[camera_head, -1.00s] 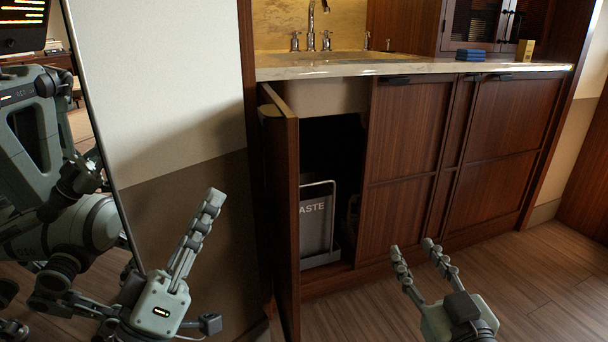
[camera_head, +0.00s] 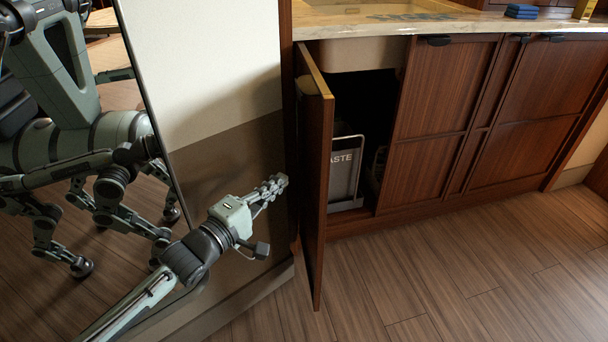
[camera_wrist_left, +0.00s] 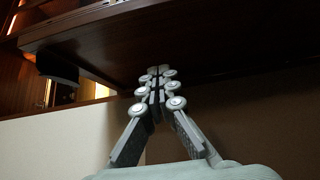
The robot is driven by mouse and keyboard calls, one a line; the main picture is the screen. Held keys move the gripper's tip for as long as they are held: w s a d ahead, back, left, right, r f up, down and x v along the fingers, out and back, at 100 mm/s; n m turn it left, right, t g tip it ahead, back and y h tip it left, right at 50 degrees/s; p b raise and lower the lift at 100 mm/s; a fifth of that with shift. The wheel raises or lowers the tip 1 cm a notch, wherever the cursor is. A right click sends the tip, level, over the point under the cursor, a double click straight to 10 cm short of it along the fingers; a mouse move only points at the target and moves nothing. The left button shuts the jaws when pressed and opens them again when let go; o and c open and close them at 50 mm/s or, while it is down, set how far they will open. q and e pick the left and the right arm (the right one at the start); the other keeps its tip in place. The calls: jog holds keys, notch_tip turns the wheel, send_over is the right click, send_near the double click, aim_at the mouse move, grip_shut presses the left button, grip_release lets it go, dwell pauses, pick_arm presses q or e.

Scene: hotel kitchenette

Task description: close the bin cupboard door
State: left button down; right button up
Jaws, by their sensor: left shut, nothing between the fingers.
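The bin cupboard door (camera_head: 317,190) stands wide open in the head view, swung out from the left side of the cabinet and seen nearly edge-on. Behind it the dark bin cupboard holds a grey waste bin (camera_head: 344,170). My left gripper (camera_head: 281,182) is shut and empty, just left of the door on its outer side. Whether it touches the door I cannot tell. In the left wrist view, my left fingertips (camera_wrist_left: 158,72) are together below a dark wooden panel, probably the door (camera_wrist_left: 190,40), with a dark handle (camera_wrist_left: 57,68) at left. My right gripper is out of view.
A wall with a brown lower part (camera_head: 245,160) stands close on the left, leaving a narrow gap beside the door. A mirror at far left reflects my body. The countertop (camera_head: 390,22) lies above the cabinet. The wooden floor (camera_head: 450,270) in front is clear.

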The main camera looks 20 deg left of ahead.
aim_at(315, 166)
pick_arm(q)
jog(key=w+d, duration=0.3)
jog(key=w, duration=0.1)
jog(key=shift+d, duration=0.3)
jog(key=shift+w+d, duration=0.2)
jog(key=shift+d, duration=0.2)
